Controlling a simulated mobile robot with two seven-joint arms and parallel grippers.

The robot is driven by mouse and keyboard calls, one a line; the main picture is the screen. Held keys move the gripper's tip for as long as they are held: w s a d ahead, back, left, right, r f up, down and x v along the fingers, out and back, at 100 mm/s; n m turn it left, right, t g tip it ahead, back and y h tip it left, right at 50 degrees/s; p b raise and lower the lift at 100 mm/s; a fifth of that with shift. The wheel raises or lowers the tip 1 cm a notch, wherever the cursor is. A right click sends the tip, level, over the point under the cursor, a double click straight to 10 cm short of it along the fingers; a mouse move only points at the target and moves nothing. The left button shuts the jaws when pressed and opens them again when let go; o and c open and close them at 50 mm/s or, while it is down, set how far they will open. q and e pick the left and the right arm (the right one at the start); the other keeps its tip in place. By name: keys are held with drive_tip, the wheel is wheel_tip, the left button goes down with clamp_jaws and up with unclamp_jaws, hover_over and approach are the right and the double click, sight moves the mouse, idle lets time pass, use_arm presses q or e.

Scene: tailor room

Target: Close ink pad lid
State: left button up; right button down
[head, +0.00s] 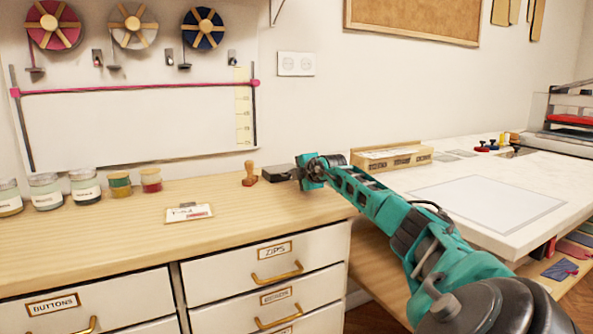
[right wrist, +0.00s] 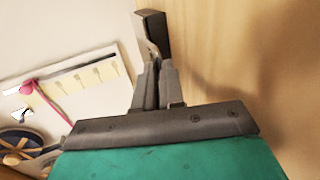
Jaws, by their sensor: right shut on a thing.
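The ink pad (head: 277,174) is a small dark case on the wooden counter, right beside a wooden stamp (head: 250,175). My right gripper (head: 298,172) reaches it from the right; its fingers are small and partly hidden there. In the right wrist view the fingers (right wrist: 154,72) are close together, with a dark, slightly shiny piece of the ink pad (right wrist: 151,24) at their tips. They are shut on it. I cannot tell from these views how far the lid is open. My left gripper is not in view.
A small labelled card (head: 189,213) lies on the wooden counter (head: 225,240), and several jars (head: 85,187) stand at its left. A cardboard box (head: 392,158) sits behind my right arm on the white table (head: 465,235). The counter's front is clear.

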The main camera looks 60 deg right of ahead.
drive_tip(key=shift+s+f, duration=0.1)
drive_tip(key=shift+f, duration=0.55)
drive_tip(key=c, duration=1.3)
unclamp_jaws()
drive_tip(key=shift+c, duration=0.2)
drive_tip(key=shift+o, duration=0.5)
drive_tip(key=shift+r, duration=0.1)
